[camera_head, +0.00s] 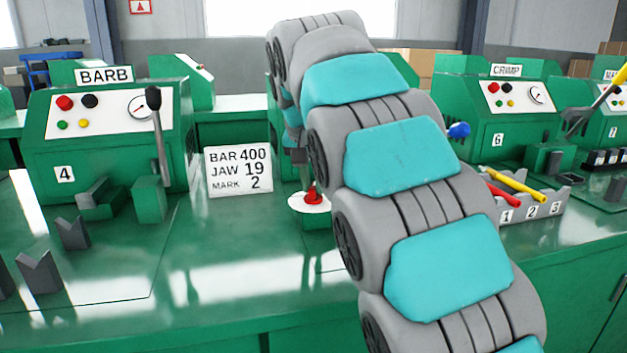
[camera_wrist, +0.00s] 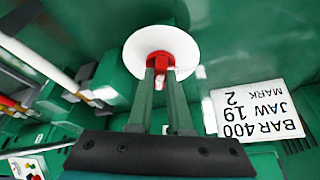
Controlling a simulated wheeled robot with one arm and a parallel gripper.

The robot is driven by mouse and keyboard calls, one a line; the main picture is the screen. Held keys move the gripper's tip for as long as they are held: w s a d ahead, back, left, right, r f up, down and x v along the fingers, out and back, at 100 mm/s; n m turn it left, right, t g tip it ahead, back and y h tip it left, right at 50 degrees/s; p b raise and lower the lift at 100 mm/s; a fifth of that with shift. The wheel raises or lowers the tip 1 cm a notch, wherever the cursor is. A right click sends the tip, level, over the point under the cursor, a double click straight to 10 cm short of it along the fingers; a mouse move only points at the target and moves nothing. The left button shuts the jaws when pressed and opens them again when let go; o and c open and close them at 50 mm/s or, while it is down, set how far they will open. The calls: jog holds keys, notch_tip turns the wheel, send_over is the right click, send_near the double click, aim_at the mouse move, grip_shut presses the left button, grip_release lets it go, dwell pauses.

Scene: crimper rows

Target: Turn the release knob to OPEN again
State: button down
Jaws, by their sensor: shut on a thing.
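The red release knob (camera_head: 312,197) sits on a round white plate (camera_head: 297,204) on a green block, behind my arm in the head view. In the wrist view the red knob (camera_wrist: 161,61) is at the top middle, on the white plate (camera_wrist: 185,45). My gripper (camera_wrist: 160,72) has its two green-grey fingers shut on the knob. In the head view my gripper (camera_head: 308,182) is small and partly hidden by my arm, coming down on the knob from above. I cannot read any OPEN mark on the plate, nor tell which way the knob is turned.
A sign (camera_head: 239,170) reading BAR 400, JAW 19, MARK 2 stands left of the knob. The green BARB machine (camera_head: 105,150) with a black-knobbed lever (camera_head: 157,130) is further left. A grey rack (camera_head: 545,200) with coloured bars stands right.

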jog(key=shift+a+r+m+g+h, duration=0.1)
jog(key=shift+m+g+h, duration=0.4)
jog(key=shift+m, duration=1.3)
jog(key=c, duration=0.8)
grip_release()
jog(key=shift+c, duration=0.2)
